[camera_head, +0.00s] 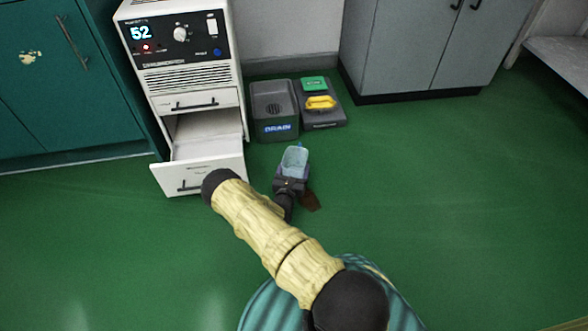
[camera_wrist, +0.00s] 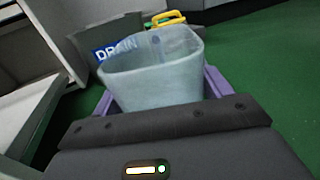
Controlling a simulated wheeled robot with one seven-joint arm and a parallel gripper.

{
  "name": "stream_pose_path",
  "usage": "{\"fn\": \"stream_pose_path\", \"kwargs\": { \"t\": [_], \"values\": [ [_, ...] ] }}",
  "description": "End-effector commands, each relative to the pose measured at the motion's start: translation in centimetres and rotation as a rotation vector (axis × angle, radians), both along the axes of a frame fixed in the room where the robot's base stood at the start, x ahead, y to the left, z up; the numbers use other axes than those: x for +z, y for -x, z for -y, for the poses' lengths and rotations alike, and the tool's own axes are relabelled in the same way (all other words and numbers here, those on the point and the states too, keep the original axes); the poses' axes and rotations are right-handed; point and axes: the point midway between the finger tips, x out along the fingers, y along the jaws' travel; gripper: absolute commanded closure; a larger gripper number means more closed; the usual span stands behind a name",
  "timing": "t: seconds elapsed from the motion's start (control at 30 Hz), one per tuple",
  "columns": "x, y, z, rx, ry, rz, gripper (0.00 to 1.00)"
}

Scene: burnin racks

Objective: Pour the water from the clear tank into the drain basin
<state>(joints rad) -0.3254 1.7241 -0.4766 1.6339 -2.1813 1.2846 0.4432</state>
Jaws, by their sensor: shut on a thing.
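The clear tank (camera_wrist: 155,80) is a pale, see-through container with an open top. It also shows in the head view (camera_head: 295,160), held in front of the drain basin. My gripper (camera_head: 292,176) is shut on the tank, with its purple fingers on either side of it in the wrist view (camera_wrist: 160,95). The tank looks slightly tilted in the wrist view; I cannot make out a water level. The drain basin (camera_head: 274,132) is a dark grey open box on the floor with a blue DRAIN label and a round grate inside. In the wrist view the tank partly hides it.
A dark tray (camera_head: 325,124) with a yellow handle and a green block stands right of the basin. A white machine (camera_head: 190,75) showing 52 is at the left, with its lower drawer (camera_head: 205,175) open beside my arm. Grey cabinets (camera_head: 425,50) stand behind. The green floor at right is clear.

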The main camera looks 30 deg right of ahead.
Motion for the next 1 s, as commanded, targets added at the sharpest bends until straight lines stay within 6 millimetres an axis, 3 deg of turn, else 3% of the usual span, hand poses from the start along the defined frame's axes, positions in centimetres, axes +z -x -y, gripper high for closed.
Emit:
{"fn": "stream_pose_path", "kwargs": {
  "t": [0.77, 0.8, 0.9, 1.0],
  "values": [
    [-1.1, -0.1, 0.0, 0.001, 0.001, 0.002, 0.51],
    [-1.2, -0.1, 0.0, 0.001, 0.001, 0.002, 0.21],
    [-1.1, 0.0, 0.0, 0.001, 0.001, 0.001, 0.01],
    [-1.1, 0.0, 0.0, 0.0, 0.001, 0.001, 0.0]
  ]
}}
